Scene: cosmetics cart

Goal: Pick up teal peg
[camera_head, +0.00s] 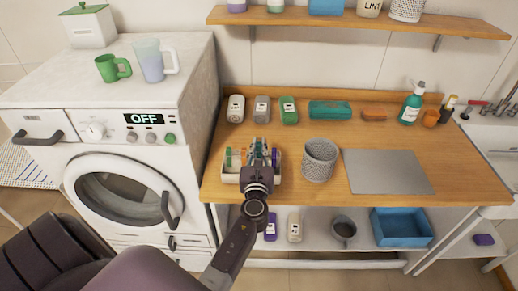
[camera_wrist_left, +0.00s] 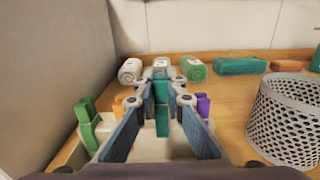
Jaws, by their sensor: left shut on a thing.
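My left gripper (camera_head: 258,150) is over a small pale tray (camera_head: 231,177) on the wooden counter. In the left wrist view its fingers (camera_wrist_left: 161,95) are shut on the upper part of an upright teal peg (camera_wrist_left: 162,123). The peg's lower part hangs between the fingers, in line with the tray; whether its lower end touches the tray I cannot tell. A green peg (camera_wrist_left: 87,124) stands at the left of the tray, and a purple peg (camera_wrist_left: 203,107) at its right. An orange piece beside the gripper is partly hidden. My right gripper is not in view.
A white perforated basket (camera_head: 320,161) stands just right of the tray, and a grey mat (camera_head: 386,171) lies beyond it. A washing machine (camera_head: 125,150) adjoins on the left.

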